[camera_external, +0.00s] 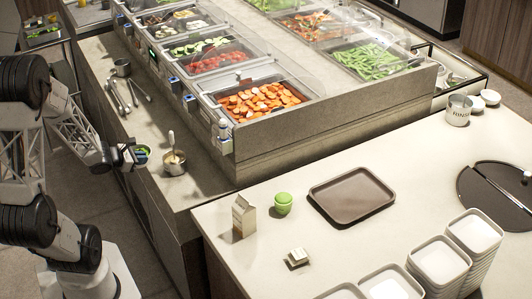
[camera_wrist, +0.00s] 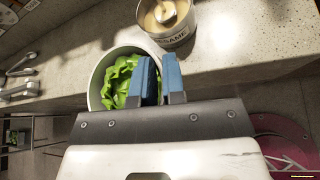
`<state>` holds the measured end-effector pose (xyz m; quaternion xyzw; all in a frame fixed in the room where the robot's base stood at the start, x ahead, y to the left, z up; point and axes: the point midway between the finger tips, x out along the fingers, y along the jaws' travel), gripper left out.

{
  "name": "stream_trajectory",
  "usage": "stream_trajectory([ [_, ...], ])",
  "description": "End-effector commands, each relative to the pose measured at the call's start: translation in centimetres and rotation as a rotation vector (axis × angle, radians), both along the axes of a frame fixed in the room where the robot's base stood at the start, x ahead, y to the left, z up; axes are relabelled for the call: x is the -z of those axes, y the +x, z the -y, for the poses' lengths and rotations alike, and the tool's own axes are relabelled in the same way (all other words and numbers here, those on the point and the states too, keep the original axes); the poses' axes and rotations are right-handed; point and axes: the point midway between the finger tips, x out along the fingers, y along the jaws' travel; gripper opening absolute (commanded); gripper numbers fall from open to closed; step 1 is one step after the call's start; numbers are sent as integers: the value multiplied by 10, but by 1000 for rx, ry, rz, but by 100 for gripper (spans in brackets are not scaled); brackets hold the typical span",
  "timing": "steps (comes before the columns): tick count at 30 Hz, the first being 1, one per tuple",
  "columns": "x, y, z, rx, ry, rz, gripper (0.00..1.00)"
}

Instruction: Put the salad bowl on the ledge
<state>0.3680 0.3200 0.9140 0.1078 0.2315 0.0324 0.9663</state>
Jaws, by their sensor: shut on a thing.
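The salad bowl (camera_wrist: 96,95) is white with green leaves in it. In the wrist view it hangs just off the edge of the pale ledge (camera_wrist: 235,62), with part of its rim close to that edge. My gripper (camera_wrist: 162,72) has its two blue fingers shut on the right side of the bowl's rim. The fingers hide that part of the rim. In the external view my gripper (camera_external: 128,156) is beside the front edge of the ledge (camera_external: 205,188), and the bowl (camera_external: 142,151) shows small there, partly hidden.
A metal sauce pot (camera_external: 174,165) with a ladle stands on the ledge, right of the bowl; it also shows in the wrist view (camera_wrist: 172,37). Food wells (camera_external: 262,97) stand behind. A tray (camera_external: 352,196) is on the right counter.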

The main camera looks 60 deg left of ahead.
Motion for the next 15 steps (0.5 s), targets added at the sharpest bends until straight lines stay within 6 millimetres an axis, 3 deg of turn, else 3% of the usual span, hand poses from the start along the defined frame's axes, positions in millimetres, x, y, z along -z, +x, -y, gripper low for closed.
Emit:
stream_trajectory([
  [8,0,3,-2,1,0,0,0],
  [15,2,20,-17,2,-1,0,0],
])
